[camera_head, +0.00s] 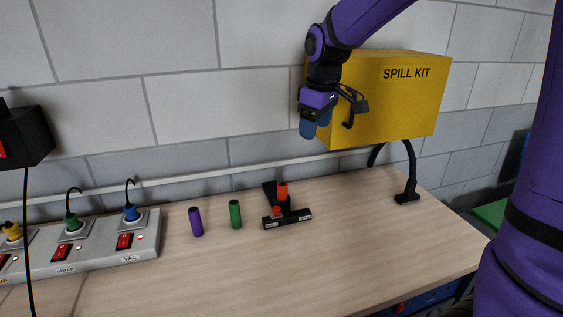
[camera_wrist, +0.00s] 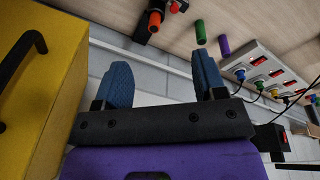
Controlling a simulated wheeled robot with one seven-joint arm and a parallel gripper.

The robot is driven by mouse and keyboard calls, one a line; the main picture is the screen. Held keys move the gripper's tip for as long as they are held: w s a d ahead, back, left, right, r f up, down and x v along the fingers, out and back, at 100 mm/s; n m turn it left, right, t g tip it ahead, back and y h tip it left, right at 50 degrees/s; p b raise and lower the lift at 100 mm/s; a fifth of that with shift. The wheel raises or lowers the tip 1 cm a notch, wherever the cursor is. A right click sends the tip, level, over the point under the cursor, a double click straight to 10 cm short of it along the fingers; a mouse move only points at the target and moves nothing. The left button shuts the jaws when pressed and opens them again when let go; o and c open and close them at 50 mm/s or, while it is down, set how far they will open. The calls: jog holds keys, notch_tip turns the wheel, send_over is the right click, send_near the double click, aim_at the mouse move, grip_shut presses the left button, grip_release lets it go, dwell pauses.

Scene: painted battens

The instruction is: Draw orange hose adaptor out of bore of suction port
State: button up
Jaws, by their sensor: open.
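The orange hose adaptor (camera_head: 283,190) stands upright in the black suction port (camera_head: 288,218) on the bench. Its lower end is hidden inside the port. In the wrist view the orange adaptor (camera_wrist: 155,20) shows near the top, at the dark port (camera_wrist: 143,33). My gripper (camera_head: 308,128) is high above the bench, up and to the right of the adaptor, in front of the yellow box. In the wrist view my gripper (camera_wrist: 162,78) has its two blue fingers wide apart, with nothing between them.
A purple cylinder (camera_head: 195,222) and a green cylinder (camera_head: 235,214) stand left of the port. A grey socket strip (camera_head: 95,250) with coloured plugs lies farther left. The yellow spill kit box (camera_head: 400,105) is behind my gripper. A black curved stand (camera_head: 409,180) is at right. The front bench is clear.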

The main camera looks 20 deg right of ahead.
jog(key=w+a+f+n+g, duration=0.1)
jog(key=w+a+f+n, duration=0.15)
jog(key=w+f, duration=0.55)
jog(key=n+g, duration=0.1)
jog(key=n, duration=0.1)
send_over(282, 184)
notch_tip(282, 184, down, 8)
jog(key=shift+d+f, duration=0.1)
jog(key=shift+f, duration=0.05)
jog(key=shift+w+f+n, duration=0.1)
jog(key=shift+f+n, duration=0.15)
jog(key=shift+f, duration=0.35)
notch_tip(282, 184, down, 10)
jog(key=c, duration=1)
jog(key=shift+r, duration=0.2)
